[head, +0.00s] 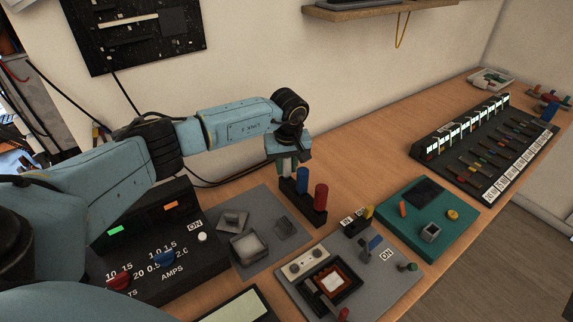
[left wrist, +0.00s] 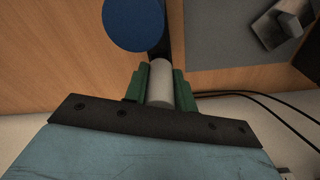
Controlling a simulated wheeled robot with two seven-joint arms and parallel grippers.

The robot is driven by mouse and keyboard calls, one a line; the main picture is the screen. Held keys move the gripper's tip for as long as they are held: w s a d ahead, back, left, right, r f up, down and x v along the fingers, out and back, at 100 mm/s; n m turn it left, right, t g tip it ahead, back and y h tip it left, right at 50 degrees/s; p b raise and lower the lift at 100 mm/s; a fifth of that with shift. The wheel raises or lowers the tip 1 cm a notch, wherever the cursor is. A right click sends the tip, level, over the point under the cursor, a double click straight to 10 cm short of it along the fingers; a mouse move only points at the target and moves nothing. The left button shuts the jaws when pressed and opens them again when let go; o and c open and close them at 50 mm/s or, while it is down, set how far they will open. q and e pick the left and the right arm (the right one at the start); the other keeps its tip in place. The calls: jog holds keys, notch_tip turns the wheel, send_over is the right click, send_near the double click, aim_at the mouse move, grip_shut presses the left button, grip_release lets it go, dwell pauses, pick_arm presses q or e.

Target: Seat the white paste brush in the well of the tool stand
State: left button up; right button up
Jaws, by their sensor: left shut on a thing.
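My left gripper (head: 287,167) points down at the far left end of the black tool stand (head: 304,204). In the left wrist view its green fingers (left wrist: 160,88) are shut on the white paste brush (left wrist: 160,82), a plain white cylinder. In the head view the brush is mostly hidden by the fingers. A blue tool (head: 302,180) and a red tool (head: 320,197) stand upright in the other places of the stand. The blue one also shows close to the brush in the left wrist view (left wrist: 133,24). I cannot tell whether the brush's lower end is inside the well. My right gripper is out of view.
A grey mat (head: 262,262) with small metal parts lies in front of the stand. A black power supply (head: 160,255) is at left, and a green board (head: 425,212) at right. Black cables run behind the stand. Bare wooden table lies right of the stand.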

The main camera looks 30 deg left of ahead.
pick_arm(q)
jog(key=o, duration=1.1)
